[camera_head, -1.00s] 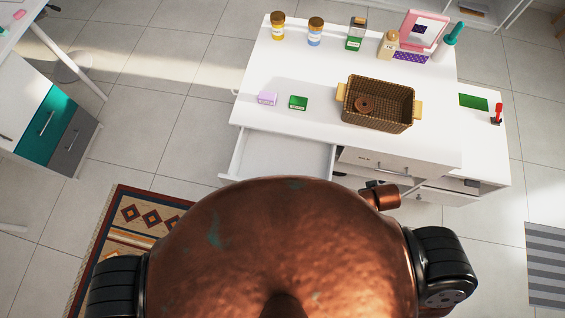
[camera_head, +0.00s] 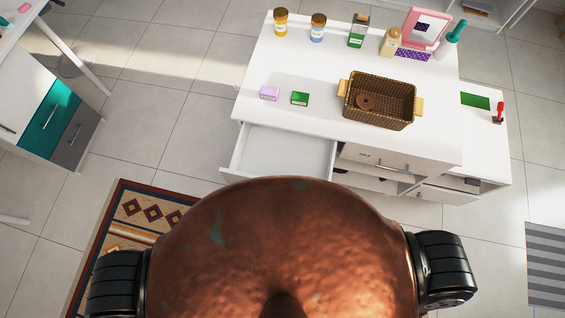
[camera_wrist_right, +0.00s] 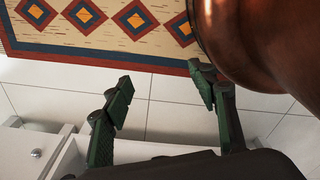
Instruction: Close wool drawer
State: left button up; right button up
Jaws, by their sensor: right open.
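A white dresser (camera_head: 252,97) stands ahead of me in the head view. Its left drawer (camera_head: 283,153) is pulled out toward me. The visible part of its inside looks empty, and my body hides its near edge. A second drawer front (camera_head: 390,160) with a metal handle is to its right. No wool is visible, so I cannot tell which one is the wool drawer. In the right wrist view my right gripper (camera_wrist_right: 159,80) is open and empty, above the floor and beside a white drawer edge with a round knob (camera_wrist_right: 36,153). My left gripper is out of view.
Tiled floor left of the dresser is clear.

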aim_at(260, 151)
jog(key=z, duration=0.2)
jog(key=k, duration=0.9)
jog(key=z, duration=1.8)
jog(key=k, duration=0.85)
jog(key=u, duration=1.5)
jog(key=i, duration=0.45)
jog(key=z, duration=0.05)
